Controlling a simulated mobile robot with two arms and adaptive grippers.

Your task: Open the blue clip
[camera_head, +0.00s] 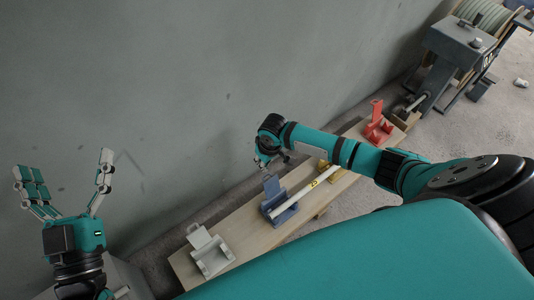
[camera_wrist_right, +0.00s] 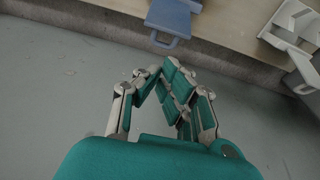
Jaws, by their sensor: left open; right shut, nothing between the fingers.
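The blue clip (camera_head: 284,212) sits on a wooden board, with its flap (camera_head: 272,187) standing up from the base. In the right wrist view the blue clip (camera_wrist_right: 172,20) is at the top, its looped tab pointing toward my gripper. My right gripper (camera_head: 262,165) is just beyond the clip on the wall side, partly hidden by its own wrist. In the wrist view my right gripper (camera_wrist_right: 158,76) has its fingertips together, empty and apart from the clip. My left gripper (camera_head: 65,178) is open and empty at the far left, away from the board.
The wooden board (camera_head: 245,222) runs along the grey wall (camera_head: 200,90). It also bears a white clip (camera_head: 211,255), a yellow clip (camera_head: 322,181) and a red clip (camera_head: 377,128). A white rod (camera_head: 298,196) runs between the blue and yellow clips. A reel stand (camera_head: 455,45) is at the upper right.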

